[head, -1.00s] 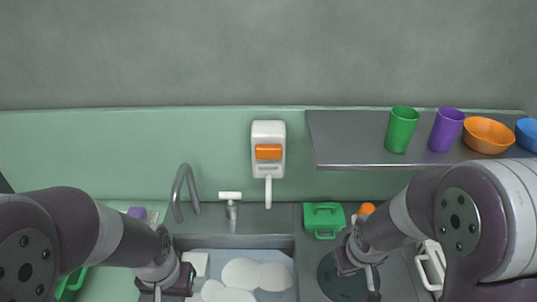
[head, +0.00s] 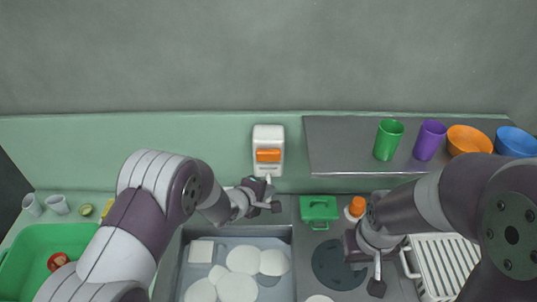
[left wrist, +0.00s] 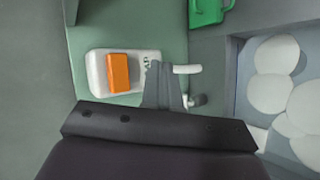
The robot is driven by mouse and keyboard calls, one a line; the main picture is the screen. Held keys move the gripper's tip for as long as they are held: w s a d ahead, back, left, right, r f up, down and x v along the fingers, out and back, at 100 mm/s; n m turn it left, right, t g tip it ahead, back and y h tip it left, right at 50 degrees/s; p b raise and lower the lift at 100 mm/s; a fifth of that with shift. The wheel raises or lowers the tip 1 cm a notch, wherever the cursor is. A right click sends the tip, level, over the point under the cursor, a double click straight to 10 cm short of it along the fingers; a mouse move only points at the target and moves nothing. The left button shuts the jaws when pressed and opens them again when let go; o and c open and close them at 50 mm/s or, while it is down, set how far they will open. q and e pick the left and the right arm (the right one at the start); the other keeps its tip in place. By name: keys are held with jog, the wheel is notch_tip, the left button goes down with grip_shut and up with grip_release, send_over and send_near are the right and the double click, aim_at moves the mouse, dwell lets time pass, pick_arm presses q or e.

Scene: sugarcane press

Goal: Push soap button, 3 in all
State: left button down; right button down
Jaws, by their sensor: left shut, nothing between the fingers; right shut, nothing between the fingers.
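The white soap dispenser (head: 268,139) hangs on the green wall panel, with an orange button (head: 268,156) on its front. In the left wrist view the dispenser (left wrist: 96,72) and its orange button (left wrist: 118,73) show just past my fingers. My left gripper (head: 271,194) is shut and empty, close to the dispenser's spout, below the button. In the left wrist view its fingers (left wrist: 163,84) overlap the lower end of the dispenser; I cannot tell whether they touch it. My right gripper (head: 377,278) is shut and empty over the counter at the right.
A grey sink (head: 293,240) with several white plates (head: 244,259) lies below. A green lidded box (head: 319,209) and an orange-capped bottle (head: 356,208) stand right of it. A shelf (head: 340,145) with cups and bowls juts out at the right. A white dish rack (head: 446,262) sits beneath my right arm.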

aim_at(268, 155)
dwell(0.3)
pick_arm(q)
jog(key=w, duration=0.9)
jog(key=shift+p, duration=0.35)
jog(key=shift+r, duration=0.1)
dwell(1.5)
jog(key=shift+w+p, duration=0.4)
jog(key=shift+p, duration=0.1)
